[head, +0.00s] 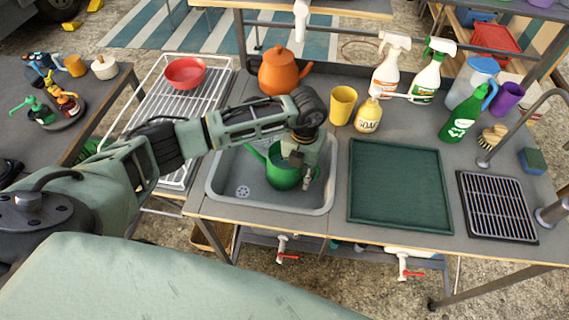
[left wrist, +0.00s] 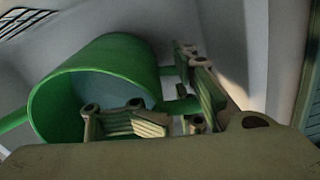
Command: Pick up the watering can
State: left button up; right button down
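The green watering can (head: 283,177) sits in the grey sink basin (head: 228,199), its spout pointing to the upper left. My left gripper (head: 303,172) reaches down over the can's right side and hides part of it. In the left wrist view the can's round open body (left wrist: 105,75) lies just beyond the fingers. My left gripper (left wrist: 172,108) has its fingers spread, with a green part of the can, seemingly its handle, between them. I cannot tell whether either finger touches it. My right gripper is not in view.
An orange kettle (head: 281,72), a yellow cup (head: 342,105) and a soap bottle (head: 368,115) stand behind the sink. A dark green tray (head: 399,186) lies to its right. A white rack (head: 200,103) with a red bowl (head: 185,73) is at left.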

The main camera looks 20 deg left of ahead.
aim_at(301, 175)
pick_arm(q)
jog(key=f, duration=0.3)
jog(key=shift+s, duration=0.3)
jog(key=shift+w, duration=0.2)
jog(key=shift+r, duration=0.1)
grip_shut()
jog(key=shift+w, duration=0.1)
jog(key=shift+r, duration=0.1)
